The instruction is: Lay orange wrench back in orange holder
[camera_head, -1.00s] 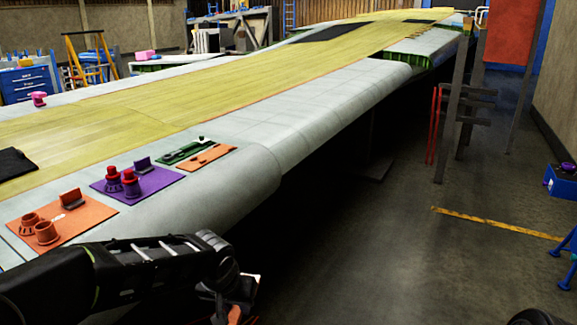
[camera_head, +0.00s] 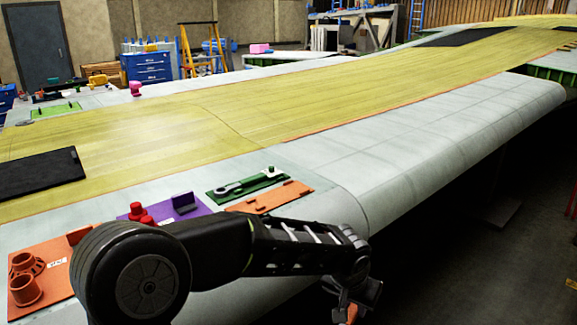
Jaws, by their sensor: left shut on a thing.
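The orange holder (camera_head: 270,197) is a flat orange plate on the wing's pale front edge, and no wrench shows on it. My left arm comes in from the left in front of the wing. My left gripper (camera_head: 356,299) hangs past the wing's edge, lower and to the right of the holder. It is shut on the orange wrench (camera_head: 351,313), of which only a small orange part shows at the bottom of the picture. The rest of the wrench is hidden or cut off. My right gripper is not in view.
A green holder (camera_head: 239,194) with a grey-green wrench lies just behind the orange one. A purple mat (camera_head: 187,209) with red parts and an orange mat (camera_head: 55,262) with orange cups lie to the left, partly behind my arm. Dark open floor lies right of the wing.

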